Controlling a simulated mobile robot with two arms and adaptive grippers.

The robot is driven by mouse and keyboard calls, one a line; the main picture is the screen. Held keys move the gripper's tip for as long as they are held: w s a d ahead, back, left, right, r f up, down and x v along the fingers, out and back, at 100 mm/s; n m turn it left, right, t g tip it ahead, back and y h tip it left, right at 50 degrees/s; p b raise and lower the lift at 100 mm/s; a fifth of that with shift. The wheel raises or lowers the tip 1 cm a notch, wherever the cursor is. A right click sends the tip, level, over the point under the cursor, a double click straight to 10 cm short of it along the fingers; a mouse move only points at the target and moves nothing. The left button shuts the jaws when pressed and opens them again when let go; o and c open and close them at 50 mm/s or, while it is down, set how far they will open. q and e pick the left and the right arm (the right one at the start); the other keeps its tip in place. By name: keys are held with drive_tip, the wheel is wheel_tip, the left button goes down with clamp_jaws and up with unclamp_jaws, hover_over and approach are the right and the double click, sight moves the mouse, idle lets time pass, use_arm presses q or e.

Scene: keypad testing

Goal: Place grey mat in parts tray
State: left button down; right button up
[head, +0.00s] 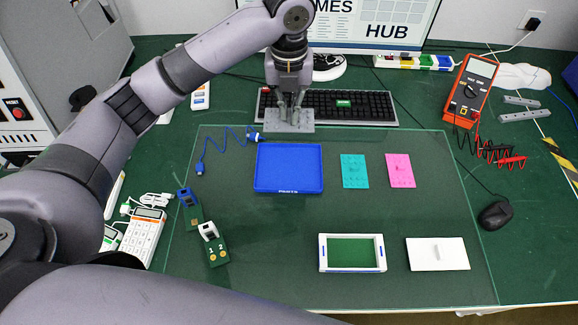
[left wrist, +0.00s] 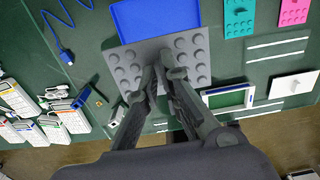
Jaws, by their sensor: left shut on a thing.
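The grey mat (head: 304,127) is a studded rectangular plate, held in the air near the front of the keyboard in the head view. My left gripper (head: 291,106) is shut on its middle from above. In the left wrist view, the grey mat (left wrist: 124,70) is pinched between the fingertips (left wrist: 162,66), and its studs show on both sides. The blue parts tray (head: 289,168) looks empty and lies just below the mat in the head view. In the left wrist view, the mat covers one edge of the parts tray (left wrist: 155,17). My right gripper is not in view.
Teal (head: 355,171) and pink (head: 400,170) mats lie right of the tray. A white-framed green tray (head: 351,268) and a white plate (head: 437,254) are nearer. A blue cable (head: 215,149) lies left of the tray, and a keyboard (head: 366,107) is behind.

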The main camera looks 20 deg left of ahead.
sight(289, 169)
use_arm(q)
wheel_tip(289, 169, down, 19)
drive_tip(key=shift+f+p, duration=0.2)
drive_tip(key=shift+p, duration=0.4)
drive_tip(key=shift+f, duration=0.1)
drive_tip(key=c, duration=2.2)
unclamp_jaws()
drive_tip(key=o, duration=0.4)
wheel_tip(289, 169, up, 12)
drive_tip(key=shift+r+b, duration=0.15)
drive_tip(key=shift+b, duration=0.45)
